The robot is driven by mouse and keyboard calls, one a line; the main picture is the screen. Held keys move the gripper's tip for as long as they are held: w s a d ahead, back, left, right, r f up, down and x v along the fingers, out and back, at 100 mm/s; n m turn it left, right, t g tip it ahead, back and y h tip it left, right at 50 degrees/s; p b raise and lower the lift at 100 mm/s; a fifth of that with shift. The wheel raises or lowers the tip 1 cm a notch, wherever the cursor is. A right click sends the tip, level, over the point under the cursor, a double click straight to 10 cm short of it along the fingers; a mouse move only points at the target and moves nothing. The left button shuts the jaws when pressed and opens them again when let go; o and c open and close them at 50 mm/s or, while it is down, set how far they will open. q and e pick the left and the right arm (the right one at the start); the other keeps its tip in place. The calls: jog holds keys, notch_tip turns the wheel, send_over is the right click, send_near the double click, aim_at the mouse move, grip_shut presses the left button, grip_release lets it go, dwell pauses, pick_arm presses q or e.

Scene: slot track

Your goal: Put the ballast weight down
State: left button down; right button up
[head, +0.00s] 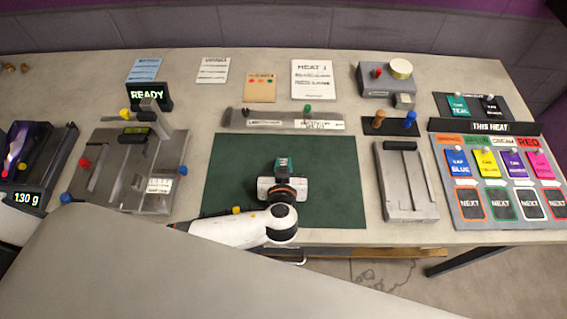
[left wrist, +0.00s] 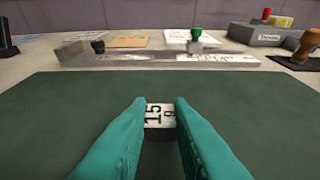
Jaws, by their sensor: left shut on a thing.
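My left gripper (head: 284,164) is over the dark green mat (head: 325,180), with its teal fingers pointing to the back of the table. In the left wrist view, the gripper (left wrist: 160,112) is shut on the ballast weight (left wrist: 159,116), a small block with a pale top marked "15 g" and a dark front. The fingers hold it from both sides. The mat (left wrist: 60,110) lies below and around it; I cannot tell whether the weight touches the mat. In the head view the weight is not clearly visible between the fingers. My right gripper is not in view.
A long grey bar with a green knob (head: 307,109) lies behind the mat. A grey fixture (head: 170,180) stands left, a slotted grey block (head: 405,185) right. A scale reading 130 g (head: 28,198) is far left, and a card board (head: 490,127) far right. The mat's right part is clear.

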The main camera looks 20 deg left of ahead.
pick_arm(q)
jog(key=a+r+m+h, duration=0.1)
jog(key=a+r, duration=0.2)
jog(key=r, duration=0.6)
jog(key=a+r+m+h+b, duration=0.1)
jog(key=a+r+m+h, duration=0.1)
jog(key=r, duration=0.7)
jog(key=shift+w+a+r+t+h, duration=0.2)
jog(key=shift+a+t+h, duration=0.15)
jog(key=shift+a, duration=0.25)
